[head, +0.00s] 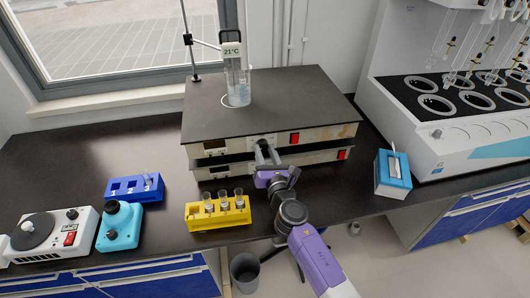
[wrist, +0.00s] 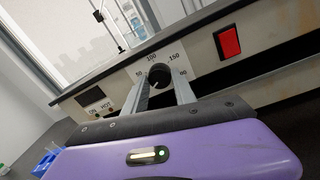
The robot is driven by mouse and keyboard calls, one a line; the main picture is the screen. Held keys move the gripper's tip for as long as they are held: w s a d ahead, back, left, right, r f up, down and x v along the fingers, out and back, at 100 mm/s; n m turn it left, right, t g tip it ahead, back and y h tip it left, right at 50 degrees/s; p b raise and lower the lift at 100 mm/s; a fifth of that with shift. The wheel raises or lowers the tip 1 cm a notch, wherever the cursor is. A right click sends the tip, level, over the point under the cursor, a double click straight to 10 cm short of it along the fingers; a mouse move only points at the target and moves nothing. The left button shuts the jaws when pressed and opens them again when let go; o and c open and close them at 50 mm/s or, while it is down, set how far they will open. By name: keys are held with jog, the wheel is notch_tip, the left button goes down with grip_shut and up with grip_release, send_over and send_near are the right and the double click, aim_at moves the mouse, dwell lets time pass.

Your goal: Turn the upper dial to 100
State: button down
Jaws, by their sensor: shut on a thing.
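Two hotplate units are stacked on the bench. The upper hotplate (head: 270,100) has a dark top and a pale front panel. Its black round dial (wrist: 159,75) shows in the wrist view, ringed by the marks 50, 100 and 150. I cannot make out clearly where its pointer stands. My gripper (wrist: 161,86) is shut on the dial, one finger on each side. In the head view my gripper (head: 264,150) reaches the upper front panel and hides the dial. The lower hotplate (head: 320,157) sits directly beneath, its dial hidden by my arm.
A beaker (head: 237,92) with a 21°C thermometer stands on the upper plate. A red switch (head: 295,137) is right of the dial. A yellow tube rack (head: 217,214) stands front left, a blue tissue box (head: 393,175) at right. Bare bench lies between hotplates and racks.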

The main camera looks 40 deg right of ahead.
jog(key=shift+f, duration=0.1)
jog(key=m+b, duration=0.2)
jog(key=m, duration=0.1)
jog(key=shift+f, duration=0.1)
jog(key=m+b, duration=0.2)
jog(key=m, duration=0.1)
jog(key=shift+m+b, duration=0.35)
jog(key=shift+m, duration=0.05)
jog(key=m+b, duration=0.4)
jog(key=m, duration=0.1)
jog(key=shift+a+f+m+h, duration=0.1)
jog(key=shift+m+h, duration=0.3)
jog(key=m+b, duration=0.6)
jog(key=shift+w+m+h, duration=0.1)
jog(key=shift+m+h, duration=0.2)
jog(key=shift+h, duration=0.1)
jog(key=m+b, duration=0.4)
jog(key=m, duration=0.1)
jog(key=shift+g, duration=0.3)
jog(key=shift+r+m, duration=0.2)
jog(key=shift+m, duration=0.2)
jog(key=c, duration=1)
grip_release()
